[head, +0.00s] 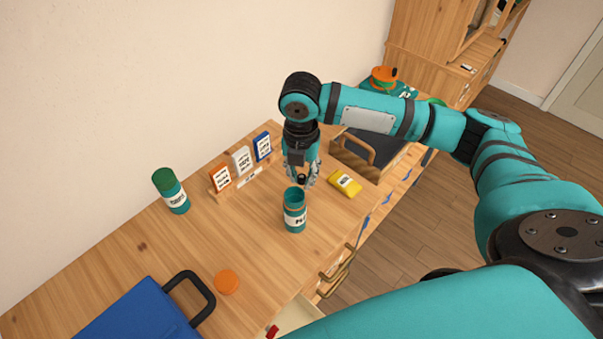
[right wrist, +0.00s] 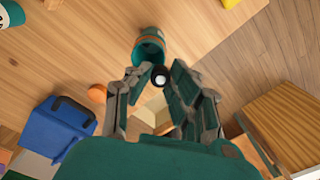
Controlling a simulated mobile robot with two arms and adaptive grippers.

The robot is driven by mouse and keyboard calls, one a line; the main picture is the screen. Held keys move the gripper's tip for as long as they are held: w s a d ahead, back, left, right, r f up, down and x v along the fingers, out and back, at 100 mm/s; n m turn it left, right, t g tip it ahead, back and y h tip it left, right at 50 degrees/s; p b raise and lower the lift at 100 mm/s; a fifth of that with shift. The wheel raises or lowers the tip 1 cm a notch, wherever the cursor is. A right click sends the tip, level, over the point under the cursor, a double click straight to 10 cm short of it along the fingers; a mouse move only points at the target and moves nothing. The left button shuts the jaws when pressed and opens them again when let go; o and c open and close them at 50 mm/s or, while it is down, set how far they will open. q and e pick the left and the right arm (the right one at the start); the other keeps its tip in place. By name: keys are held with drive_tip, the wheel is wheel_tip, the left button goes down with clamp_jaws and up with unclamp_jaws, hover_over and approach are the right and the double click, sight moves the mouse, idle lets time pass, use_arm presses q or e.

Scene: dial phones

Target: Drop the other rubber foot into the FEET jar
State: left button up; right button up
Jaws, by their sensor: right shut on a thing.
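A black rubber foot (head: 301,179) is pinched between the fingertips of my right gripper (head: 302,179). In the right wrist view the foot (right wrist: 161,76) shows as a small dark round piece with a pale centre between the fingertips (right wrist: 163,78). The teal jar (head: 294,218) with a white label, partly readable, stands upright and open on the table. The foot is above the jar's mouth or slightly beyond its far rim; the exact height is unclear. The jar (right wrist: 153,42) also shows just beyond the fingers in the right wrist view. My left gripper is out of view.
An orange lid (head: 227,282) lies on the table (head: 190,250). A green-lidded jar (head: 171,191) stands at left, near a rack of cards (head: 240,161). A yellow packet (head: 344,183) lies right of the open jar. A blue case (head: 140,312) fills the near left.

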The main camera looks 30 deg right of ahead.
sight(301, 177)
drive_tip(key=o, duration=0.8)
wheel_tip(301, 177, up, 12)
drive_tip(key=shift+r, duration=0.1)
idle(0.4)
